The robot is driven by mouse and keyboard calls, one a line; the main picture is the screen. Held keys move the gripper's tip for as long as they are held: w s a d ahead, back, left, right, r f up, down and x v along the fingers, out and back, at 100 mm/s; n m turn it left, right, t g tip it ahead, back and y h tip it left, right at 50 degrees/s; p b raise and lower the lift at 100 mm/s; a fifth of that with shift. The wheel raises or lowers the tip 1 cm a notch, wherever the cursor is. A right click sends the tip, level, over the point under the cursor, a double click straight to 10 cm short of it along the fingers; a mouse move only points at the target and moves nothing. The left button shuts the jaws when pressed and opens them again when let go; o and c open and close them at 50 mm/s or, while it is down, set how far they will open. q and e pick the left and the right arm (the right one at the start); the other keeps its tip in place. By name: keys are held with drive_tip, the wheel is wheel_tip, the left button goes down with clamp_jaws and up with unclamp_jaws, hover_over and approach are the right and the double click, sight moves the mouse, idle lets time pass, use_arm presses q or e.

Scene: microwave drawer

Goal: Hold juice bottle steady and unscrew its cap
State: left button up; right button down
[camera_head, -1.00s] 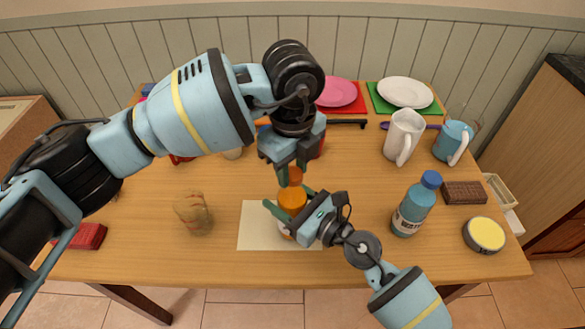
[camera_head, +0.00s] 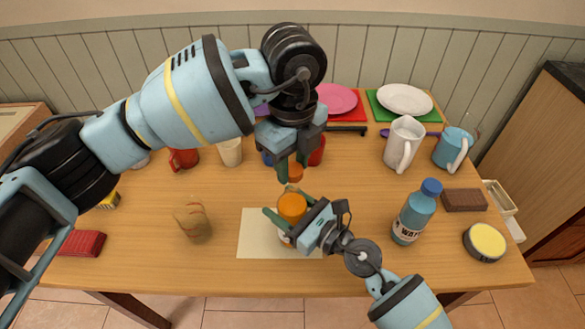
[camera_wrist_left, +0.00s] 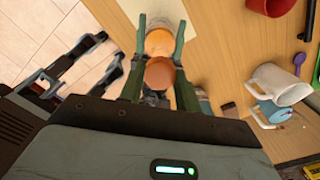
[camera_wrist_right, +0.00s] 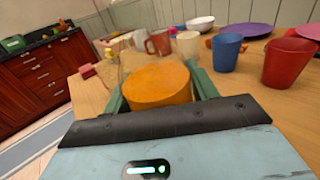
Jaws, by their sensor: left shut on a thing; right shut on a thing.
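The juice bottle (camera_head: 291,209), orange at the top, stands on a pale mat (camera_head: 256,232) at the table's front middle. My right gripper (camera_head: 288,216) is shut around its upper part from the right; the orange top fills the middle of the right wrist view (camera_wrist_right: 157,85). An orange-brown cap (camera_head: 295,173) is between the fingers of my left gripper (camera_head: 293,168), which points down above the bottle. In the left wrist view the cap (camera_wrist_left: 158,75) appears apart from the bottle (camera_wrist_left: 159,41). The bottle's lower part is partly hidden by my right gripper.
A blue water bottle (camera_head: 414,212) stands to the right, near a yellow-topped tin (camera_head: 485,242) and a brown block (camera_head: 464,200). A white pitcher (camera_head: 403,145) and blue mug (camera_head: 453,148) stand behind. A tan object (camera_head: 193,222) is left of the mat.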

use_arm(q)
drive_tip(key=shift+r, duration=0.85)
use_arm(e)
drive_tip(key=shift+c, duration=1.9)
unclamp_jaws()
use_arm(q)
wheel_tip(320, 180, down, 3)
drive_tip(key=shift+b, duration=0.65)
drive_tip(key=shift+f, duration=0.3)
use_arm(e)
drive_tip(key=v, duration=1.2)
